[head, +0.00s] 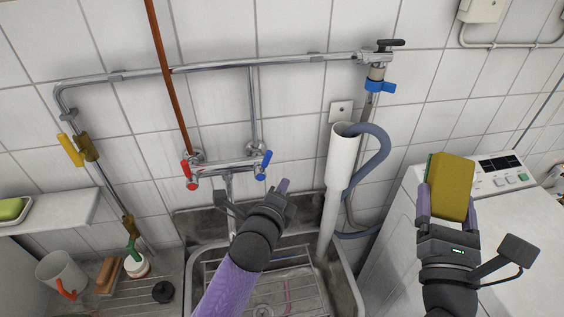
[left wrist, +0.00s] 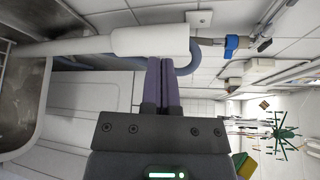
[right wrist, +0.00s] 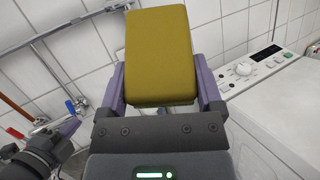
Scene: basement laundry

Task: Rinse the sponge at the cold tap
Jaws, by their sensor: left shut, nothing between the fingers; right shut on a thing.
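The sponge (head: 453,187), yellow with a green layer, is held upright between the fingers of my right gripper (head: 446,205), at the right above the white machine. It also fills the upper middle of the right wrist view (right wrist: 160,55). The wall tap (head: 228,168) has a red handle (head: 188,171) on the left and a blue handle (head: 265,165) on the right. No water shows at its spout. My left gripper (head: 283,187) is shut and empty, just right of and below the blue handle, apart from it. Its closed fingers show in the left wrist view (left wrist: 162,85).
The sink (head: 346,289) with a wire rack lies below the tap. A white standpipe (head: 340,160) with a grey hose stands right of my left gripper. A mug (head: 60,273) and brush (head: 109,273) are on the left. The white machine (head: 394,245) stands right.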

